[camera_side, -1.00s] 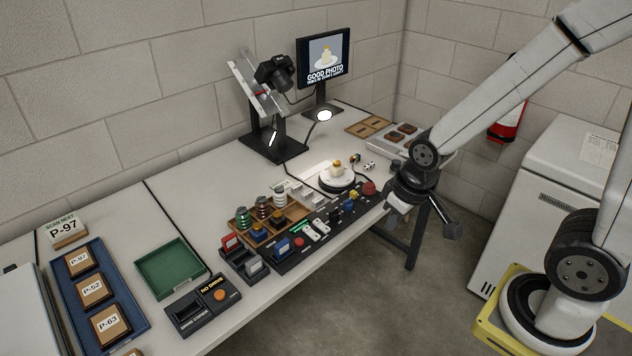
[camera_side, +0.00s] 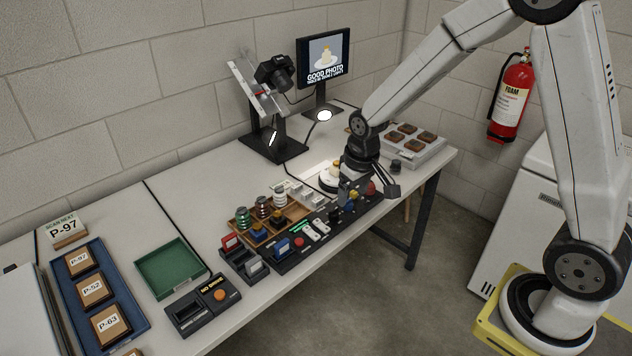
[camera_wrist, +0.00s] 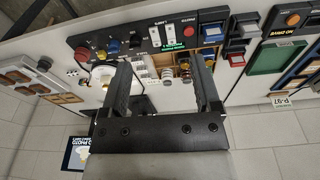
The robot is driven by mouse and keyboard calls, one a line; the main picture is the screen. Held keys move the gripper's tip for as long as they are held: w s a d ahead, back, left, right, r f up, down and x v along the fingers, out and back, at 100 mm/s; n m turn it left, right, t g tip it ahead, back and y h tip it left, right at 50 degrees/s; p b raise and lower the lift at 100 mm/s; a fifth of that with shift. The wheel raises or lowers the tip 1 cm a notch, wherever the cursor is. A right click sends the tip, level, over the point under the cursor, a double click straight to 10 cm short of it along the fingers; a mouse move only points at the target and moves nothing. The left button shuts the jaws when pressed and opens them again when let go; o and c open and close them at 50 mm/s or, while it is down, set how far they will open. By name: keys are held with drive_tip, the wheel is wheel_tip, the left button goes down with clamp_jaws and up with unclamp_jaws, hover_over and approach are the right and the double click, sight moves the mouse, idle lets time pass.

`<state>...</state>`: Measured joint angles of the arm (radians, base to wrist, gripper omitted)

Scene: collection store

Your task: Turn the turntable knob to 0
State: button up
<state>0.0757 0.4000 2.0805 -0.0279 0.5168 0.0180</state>
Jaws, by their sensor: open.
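The control panel (camera_side: 318,229) lies along the table's front edge, with a yellow control (camera_side: 352,204) and a black knob (camera_side: 334,215) near its right end. In the wrist view the panel shows a red button (camera_wrist: 82,54), the yellow control (camera_wrist: 101,54), a blue one (camera_wrist: 113,46) and the black knob (camera_wrist: 135,39). I cannot read which is the turntable knob or its setting. The white turntable (camera_side: 328,183) is partly hidden behind my gripper (camera_side: 368,186). My gripper also shows in the wrist view (camera_wrist: 160,64), open and empty, above the panel's right end.
A camera on a stand (camera_side: 275,72), a lamp (camera_side: 324,116) and a monitor (camera_side: 323,58) stand behind. A wooden tray of spools (camera_side: 296,214) sits close to the panel. A green tray (camera_side: 170,268) and blue tray (camera_side: 128,305) lie left.

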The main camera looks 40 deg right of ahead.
drive_tip(key=w+d+f+g, duration=0.1)
drive_tip(key=w+d+f, duration=0.35)
drive_tip(key=w, duration=0.45)
drive_tip(key=m, duration=0.1)
hover_over(334, 209)
drive_tip(key=a, duration=0.1)
drive_tip(key=shift+g, duration=0.3)
drive_tip(key=f, duration=0.6)
drive_tip(key=shift+s+f, duration=0.25)
drive_tip(key=shift+f, duration=0.15)
drive_tip(key=shift+w+d+f, duration=0.25)
drive_tip(key=shift+f, duration=0.2)
drive_tip(key=shift+f, duration=0.15)
drive_tip(key=shift+d+f, duration=0.2)
drive_tip(key=shift+f, duration=3.55)
drive_tip(key=shift+c, duration=0.2)
clamp_jaws()
